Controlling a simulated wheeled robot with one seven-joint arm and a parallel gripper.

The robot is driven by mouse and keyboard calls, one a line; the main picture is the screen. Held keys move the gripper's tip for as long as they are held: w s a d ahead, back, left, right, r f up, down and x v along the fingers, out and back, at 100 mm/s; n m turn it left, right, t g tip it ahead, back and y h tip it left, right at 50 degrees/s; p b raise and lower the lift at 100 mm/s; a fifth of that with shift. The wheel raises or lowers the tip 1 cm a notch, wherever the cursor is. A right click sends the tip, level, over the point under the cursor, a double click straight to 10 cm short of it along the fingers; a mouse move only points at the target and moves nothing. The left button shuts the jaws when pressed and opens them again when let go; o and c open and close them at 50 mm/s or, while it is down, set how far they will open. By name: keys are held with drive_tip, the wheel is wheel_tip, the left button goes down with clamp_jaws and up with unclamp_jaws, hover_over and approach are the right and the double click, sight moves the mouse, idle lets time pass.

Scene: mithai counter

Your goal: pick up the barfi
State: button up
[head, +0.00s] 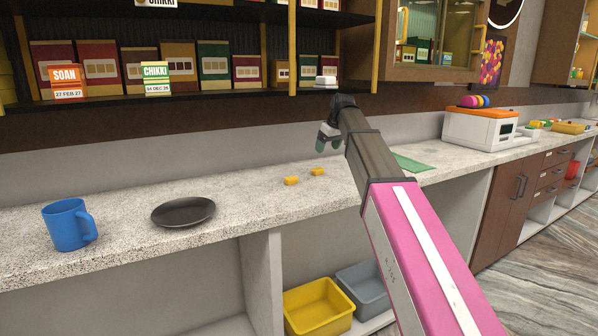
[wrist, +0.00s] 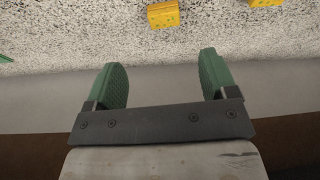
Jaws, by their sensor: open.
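Two small yellow blocks, which look like barfi, lie on the speckled counter (head: 240,212). In the head view, the nearer piece of barfi (head: 291,181) is left of the other piece (head: 317,171). In the wrist view, one piece (wrist: 163,15) is at the top middle and the other (wrist: 265,2) is cut off at the top right. My gripper (head: 328,139) is raised above and behind the two pieces, apart from them. Its green fingers (wrist: 165,82) are spread with nothing between them.
A blue mug (head: 69,225) and a dark plate (head: 183,212) stand to the left. A shelf of boxes (head: 215,62) overhangs the counter's back. A green mat (head: 412,162) and an orange-topped white machine (head: 480,128) are to the right. Yellow (head: 318,308) and grey (head: 364,289) bins sit below.

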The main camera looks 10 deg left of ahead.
sight(318, 169)
drive_tip(key=x, duration=0.7)
drive_tip(key=a+x, duration=0.1)
drive_tip(key=x, duration=0.3)
drive_tip(key=c, duration=1)
